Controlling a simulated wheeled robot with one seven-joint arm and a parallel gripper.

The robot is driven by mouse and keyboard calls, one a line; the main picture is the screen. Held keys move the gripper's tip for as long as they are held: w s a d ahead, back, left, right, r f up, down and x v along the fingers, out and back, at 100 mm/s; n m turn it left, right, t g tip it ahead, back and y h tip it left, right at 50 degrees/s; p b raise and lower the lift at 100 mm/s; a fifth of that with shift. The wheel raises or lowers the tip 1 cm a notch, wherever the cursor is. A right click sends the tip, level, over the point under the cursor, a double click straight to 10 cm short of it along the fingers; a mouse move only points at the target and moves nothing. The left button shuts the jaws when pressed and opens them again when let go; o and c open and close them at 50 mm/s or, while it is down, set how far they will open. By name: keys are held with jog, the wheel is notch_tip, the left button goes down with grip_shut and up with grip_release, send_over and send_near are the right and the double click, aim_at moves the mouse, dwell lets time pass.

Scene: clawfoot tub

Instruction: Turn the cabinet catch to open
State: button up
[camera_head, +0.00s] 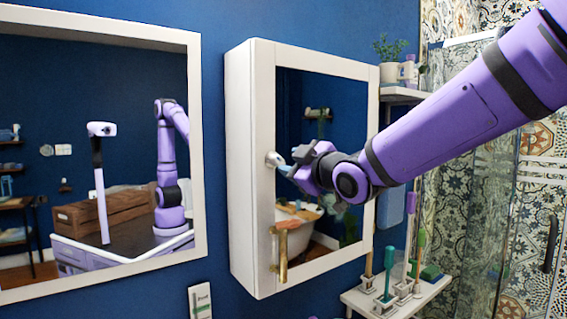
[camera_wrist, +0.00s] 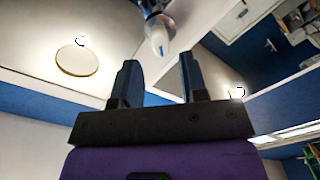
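The white wall cabinet (camera_head: 240,150) has a mirrored door (camera_head: 345,95). The cabinet catch (camera_head: 272,158) is a small light knob-like piece on the left frame of the door. In the wrist view the catch (camera_wrist: 159,36) shows as a metal base with a pale rounded lever pointing towards me. My gripper (camera_head: 287,169) is right by the catch at the door's left edge. In the wrist view my gripper (camera_wrist: 157,62) is open, with its two dark fingers apart and nothing between them. The lever's tip lies just beyond the fingertips, about midway between them. Contact cannot be seen.
A brass handle (camera_head: 282,252) is low on the door's left frame. A framed mirror (camera_head: 197,150) hangs to the left. A shelf with a plant (camera_head: 391,54) and a lower shelf (camera_head: 405,298) with brushes are to the right.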

aim_at(281, 161)
jog(key=shift+x, duration=1.85)
jog(key=shift+w+a, duration=0.1)
jog(key=shift+w, duration=0.1)
jog(key=c, duration=0.7)
jog(key=shift+o, duration=0.3)
jog(key=m, duration=1)
jog(key=shift+m, duration=0.3)
jog(key=m, duration=0.6)
jog(key=o, duration=0.5)
jog(key=shift+m, duration=0.4)
jog(key=shift+o, duration=0.7)
